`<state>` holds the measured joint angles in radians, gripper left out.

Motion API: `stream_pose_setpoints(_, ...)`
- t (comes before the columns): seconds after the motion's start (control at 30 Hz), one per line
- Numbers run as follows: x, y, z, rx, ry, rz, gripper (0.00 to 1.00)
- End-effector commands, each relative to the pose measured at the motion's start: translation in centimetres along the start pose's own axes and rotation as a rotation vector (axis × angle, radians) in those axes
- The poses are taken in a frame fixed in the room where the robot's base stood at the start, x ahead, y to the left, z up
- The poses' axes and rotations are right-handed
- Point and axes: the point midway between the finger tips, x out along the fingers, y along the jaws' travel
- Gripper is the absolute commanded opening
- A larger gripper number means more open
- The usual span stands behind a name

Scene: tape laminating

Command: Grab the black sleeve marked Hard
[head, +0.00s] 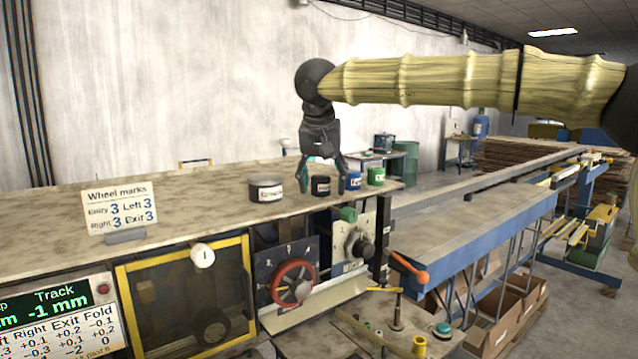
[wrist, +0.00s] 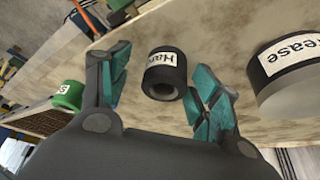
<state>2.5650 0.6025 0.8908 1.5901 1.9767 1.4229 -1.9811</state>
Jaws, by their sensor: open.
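The black sleeve (wrist: 165,82) with a white label beginning "Har" stands on the bench top, its hollow end showing in the wrist view. It also shows in the head view (head: 320,187). My gripper (head: 322,180) is open above the bench, with a finger on either side of the sleeve. In the wrist view my gripper (wrist: 162,62) has teal-padded fingers left and right of the sleeve, with visible gaps. I cannot tell how deep the fingertips reach around it.
A wider dark tin labelled Grease (wrist: 285,68) stands beside one finger; the head view shows it left (head: 266,191). A blue sleeve (head: 353,181) and a green sleeve (head: 376,176) stand close on the right. A wheel marks card (head: 119,207) stands farther left on the bench (head: 200,203).

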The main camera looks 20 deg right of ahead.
Motion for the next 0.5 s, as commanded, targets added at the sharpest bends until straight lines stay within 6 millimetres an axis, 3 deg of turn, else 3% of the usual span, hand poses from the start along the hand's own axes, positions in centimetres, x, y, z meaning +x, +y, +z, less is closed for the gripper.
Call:
stream_pose_setpoints(0.2,-0.01,-0.1,0.02,-0.001,0.001,-0.001,0.63)
stream_pose_setpoints(0.5,-0.01,-0.09,0.01,-0.001,0.001,-0.001,0.13)
